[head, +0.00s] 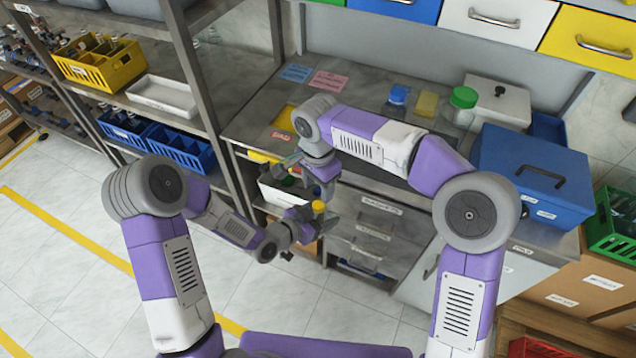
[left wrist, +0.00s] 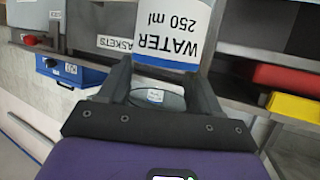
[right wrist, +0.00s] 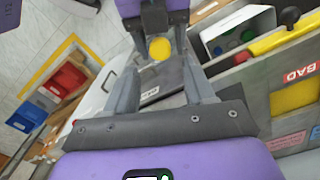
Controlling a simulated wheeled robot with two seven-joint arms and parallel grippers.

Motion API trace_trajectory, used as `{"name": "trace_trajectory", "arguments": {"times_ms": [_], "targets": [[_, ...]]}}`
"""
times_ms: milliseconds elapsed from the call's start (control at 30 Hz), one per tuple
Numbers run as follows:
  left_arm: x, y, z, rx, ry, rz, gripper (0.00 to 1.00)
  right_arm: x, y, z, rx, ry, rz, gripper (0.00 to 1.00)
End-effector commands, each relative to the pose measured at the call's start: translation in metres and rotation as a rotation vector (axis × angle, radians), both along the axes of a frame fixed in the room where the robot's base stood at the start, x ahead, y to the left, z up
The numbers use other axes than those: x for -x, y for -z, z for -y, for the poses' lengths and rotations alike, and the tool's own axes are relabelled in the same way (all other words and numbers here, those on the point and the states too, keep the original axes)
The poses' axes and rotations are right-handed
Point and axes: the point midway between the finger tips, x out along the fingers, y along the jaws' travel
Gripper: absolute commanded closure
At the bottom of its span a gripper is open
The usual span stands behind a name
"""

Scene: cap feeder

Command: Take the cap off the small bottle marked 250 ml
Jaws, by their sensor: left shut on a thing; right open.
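The small bottle (left wrist: 175,25), labelled WATER 250 ml, is held in my left gripper (left wrist: 162,80); its label reads upside down in the left wrist view. Its yellow cap (head: 318,206) shows in the head view, just beyond my left gripper (head: 303,214). The yellow cap (right wrist: 160,49) also shows in the right wrist view, between and beyond the open fingers of my right gripper (right wrist: 160,95), with a visible gap to each finger. My right gripper (head: 324,188) is close above the cap in the head view. Most of the bottle body is hidden there.
Drawers (head: 370,235) stand close behind the grippers. Shelves with crates (head: 190,150) are at left. The floor in front is clear.

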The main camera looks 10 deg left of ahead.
Motion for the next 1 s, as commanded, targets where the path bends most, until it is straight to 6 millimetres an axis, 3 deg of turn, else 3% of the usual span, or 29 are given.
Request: {"name": "trace_trajectory", "arguments": {"times_ms": [100, 333, 767, 1000], "targets": [[0.0, 0.0, 0.0, 0.0, 0.0, 0.0, 1.0, 0.001, 0.022, 0.001, 0.001, -0.001, -0.005, 0.47], [0.0, 0.0, 0.0, 0.0, 0.0, 0.0, 1.0, 0.001, 0.052, 0.001, -0.001, -0.002, -0.003, 0.47], [0.0, 0.0, 0.0, 0.0, 0.0, 0.0, 1.0, 0.001, 0.062, 0.0, -0.001, -0.002, 0.0, 0.47], [0.0, 0.0, 0.0, 0.0, 0.0, 0.0, 1.0, 0.001, 0.062, 0.001, -0.001, -0.002, 0.0, 0.84]]}}
